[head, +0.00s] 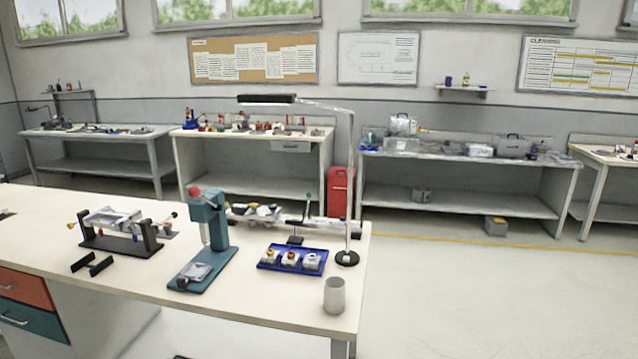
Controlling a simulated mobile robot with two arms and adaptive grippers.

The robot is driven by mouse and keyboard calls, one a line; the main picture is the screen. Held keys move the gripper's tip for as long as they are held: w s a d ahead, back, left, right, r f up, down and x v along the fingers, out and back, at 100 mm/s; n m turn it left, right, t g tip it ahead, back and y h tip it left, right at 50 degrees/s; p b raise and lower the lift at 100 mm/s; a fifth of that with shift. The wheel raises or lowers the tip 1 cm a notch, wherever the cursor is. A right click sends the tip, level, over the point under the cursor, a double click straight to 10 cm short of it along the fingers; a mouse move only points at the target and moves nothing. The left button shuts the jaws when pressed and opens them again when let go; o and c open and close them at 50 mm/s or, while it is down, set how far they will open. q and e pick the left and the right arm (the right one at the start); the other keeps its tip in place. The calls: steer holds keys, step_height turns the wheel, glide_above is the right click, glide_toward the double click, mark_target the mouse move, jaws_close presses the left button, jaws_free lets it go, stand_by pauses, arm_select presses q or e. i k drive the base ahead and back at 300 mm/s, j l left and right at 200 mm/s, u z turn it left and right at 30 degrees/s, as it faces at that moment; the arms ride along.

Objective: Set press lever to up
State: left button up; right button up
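The teal press (219,232) stands upright on the near workbench (130,290), left of the bench's right end. A red knob (195,191) shows at the top of the press, toward its left side. The lever's arm is too small and foreshortened to tell its angle clearly. A light grey plate or part (195,274) lies on the press base below a pale vertical ram (205,232). Neither of my grippers is in view, and nothing touches the press.
Left of the press are a black-framed fixture (118,241) and black brackets (92,264). To its right are a blue tray (293,258) with three small parts, a lamp (347,258) and a grey cup (334,295). Open floor (480,300) lies right of the bench.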

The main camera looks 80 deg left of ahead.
mark_target(194, 191)
steer(key=l+u, duration=0.15)
steer(key=u, duration=3.3)
